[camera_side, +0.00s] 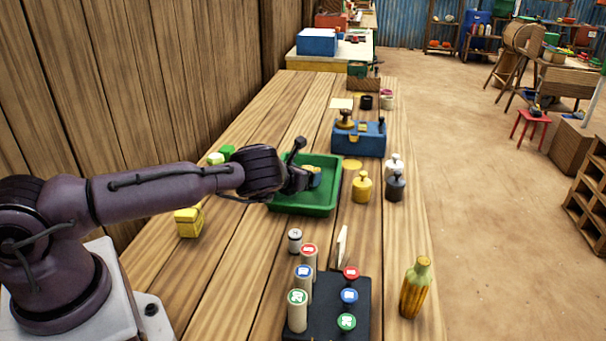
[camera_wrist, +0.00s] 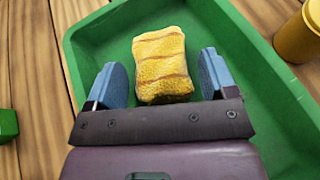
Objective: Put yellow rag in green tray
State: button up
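The yellow rag (camera_wrist: 162,65), a folded bundle with brownish stripes, is inside the green tray (camera_wrist: 245,45) in the wrist view and appears to lie on its floor. My gripper (camera_wrist: 160,82) has its two blue fingers spread on either side of the rag, with a gap on each side. In the side view my gripper (camera_side: 314,178) is low over the green tray (camera_side: 322,207), and it mostly hides the rag there.
A yellow block-like item (camera_side: 188,222) lies left of the tray. Yellow (camera_side: 362,187) and dark (camera_side: 395,187) weights stand to its right. A dark rack of capped cylinders (camera_side: 325,320) and a yellow bottle (camera_side: 415,288) stand in front.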

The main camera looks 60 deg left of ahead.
jog(key=shift+r, duration=0.15)
jog(key=v, duration=1.2)
jog(key=shift+w, duration=0.1)
jog(key=shift+r+n, duration=0.3)
jog(key=shift+n, duration=0.3)
jog(key=s+d+r+n+g+h, duration=0.25)
jog(key=s+d+r+n, duration=0.55)
jog(key=r+n, duration=0.45)
jog(key=s+d+r+n+g+h, duration=0.2)
jog(key=s+d+r+n+g, duration=0.2)
jog(key=s+d+r+n, duration=0.75)
jog(key=s+r+n, duration=0.3)
jog(key=s+n, duration=0.3)
jog(key=shift+s+d+r, duration=0.15)
jog(key=shift+s+r, duration=0.2)
jog(key=shift+s, duration=0.4)
